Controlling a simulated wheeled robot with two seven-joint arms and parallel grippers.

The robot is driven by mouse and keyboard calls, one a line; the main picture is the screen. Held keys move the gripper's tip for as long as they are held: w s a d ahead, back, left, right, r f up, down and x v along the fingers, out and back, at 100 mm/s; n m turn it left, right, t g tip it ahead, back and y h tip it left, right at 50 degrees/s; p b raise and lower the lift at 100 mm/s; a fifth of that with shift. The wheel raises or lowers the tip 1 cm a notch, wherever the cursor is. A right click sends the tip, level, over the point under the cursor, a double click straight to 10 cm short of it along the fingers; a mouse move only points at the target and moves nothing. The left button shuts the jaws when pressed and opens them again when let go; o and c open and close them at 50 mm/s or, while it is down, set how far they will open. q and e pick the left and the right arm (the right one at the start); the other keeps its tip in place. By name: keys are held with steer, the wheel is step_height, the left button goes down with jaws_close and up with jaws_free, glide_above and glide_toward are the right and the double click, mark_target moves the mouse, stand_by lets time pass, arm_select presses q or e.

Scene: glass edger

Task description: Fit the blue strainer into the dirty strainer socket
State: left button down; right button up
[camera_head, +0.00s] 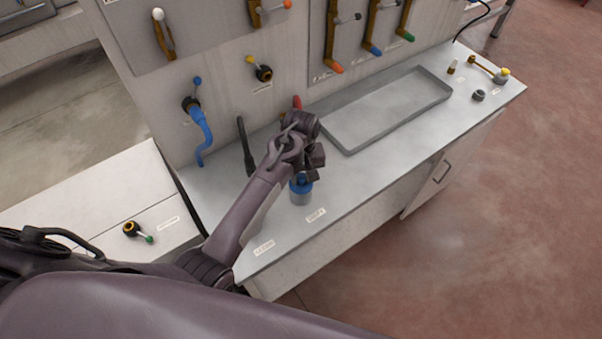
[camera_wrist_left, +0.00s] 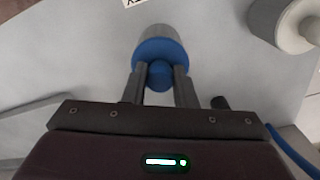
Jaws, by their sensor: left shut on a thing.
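The blue strainer (camera_head: 301,185) is at the front of the grey worktop, near a small label (camera_head: 316,214) that seems to read DIRTY. My left gripper (camera_head: 304,172) is above it. In the left wrist view the left gripper's fingers (camera_wrist_left: 161,84) are shut on the strainer's round blue knob (camera_wrist_left: 160,73), with its wider blue top (camera_wrist_left: 160,51) just beyond. A pale grey cylinder (camera_head: 301,199) is directly under the blue; I take it for the dirty strainer socket. I cannot tell whether the strainer is fully seated in it. My right gripper is out of view.
A shallow grey tray (camera_head: 390,108) lies on the worktop. A blue hose handle (camera_head: 200,130) and several coloured levers are on the back panel.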

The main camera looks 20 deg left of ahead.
arm_select(q)
steer(key=shift+f, duration=0.15)
steer(key=c, duration=1.1)
jaws_free()
step_height(320, 180, up, 6)
steer(key=shift+r+b, duration=0.2)
steer(key=shift+b, duration=0.9)
steer(key=shift+r, duration=0.7)
